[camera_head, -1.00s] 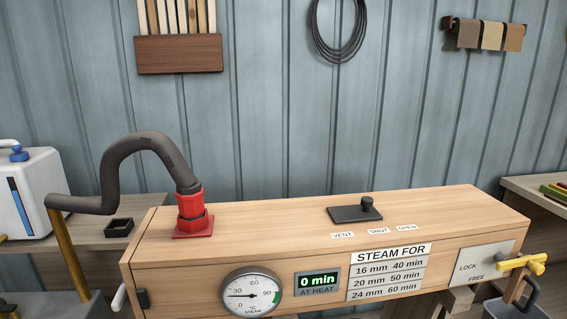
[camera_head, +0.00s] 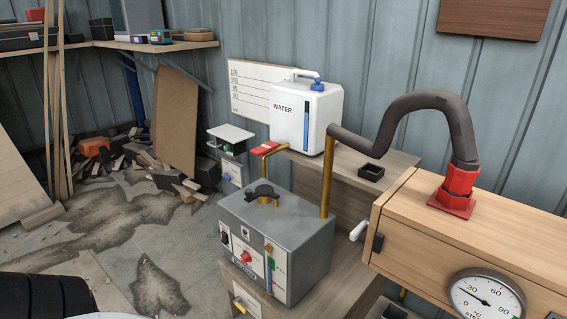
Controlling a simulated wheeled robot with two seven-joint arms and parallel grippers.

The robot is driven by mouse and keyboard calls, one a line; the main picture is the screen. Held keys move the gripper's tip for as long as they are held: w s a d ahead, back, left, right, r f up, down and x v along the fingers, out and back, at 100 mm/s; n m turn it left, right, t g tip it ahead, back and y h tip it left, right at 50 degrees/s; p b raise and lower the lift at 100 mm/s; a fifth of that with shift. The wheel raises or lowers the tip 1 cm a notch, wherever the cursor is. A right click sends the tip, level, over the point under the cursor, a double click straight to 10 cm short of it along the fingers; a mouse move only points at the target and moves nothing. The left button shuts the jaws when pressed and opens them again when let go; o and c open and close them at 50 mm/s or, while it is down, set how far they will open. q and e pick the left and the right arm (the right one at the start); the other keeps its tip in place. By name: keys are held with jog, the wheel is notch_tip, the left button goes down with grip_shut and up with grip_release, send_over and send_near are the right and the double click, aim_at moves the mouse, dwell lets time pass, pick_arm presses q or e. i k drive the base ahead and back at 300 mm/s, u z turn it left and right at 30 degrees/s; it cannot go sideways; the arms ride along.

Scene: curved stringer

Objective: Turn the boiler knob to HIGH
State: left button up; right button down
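The boiler (camera_head: 285,240) is a grey metal box with a black cap on top, standing on a wooden stand in the middle of the head view. Its front face carries a red knob (camera_head: 246,256) on a white label panel, with a black switch (camera_head: 225,237) to its left. The label words and the knob's setting are too small to read. A brass pipe rises from the boiler to a dark hose. Neither of my grippers is in view.
A white water tank (camera_head: 306,117) stands on the bench behind the boiler. The wooden steam box (camera_head: 480,235) with a dial gauge (camera_head: 486,297) is at right. Scrap wood (camera_head: 130,155) lies on the floor at back left. Stained floor is open left of the boiler.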

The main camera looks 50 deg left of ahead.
aim_at(246, 257)
jog(key=u, duration=3.4)
jog(key=i, duration=2.95)
jog(key=z, duration=3.25)
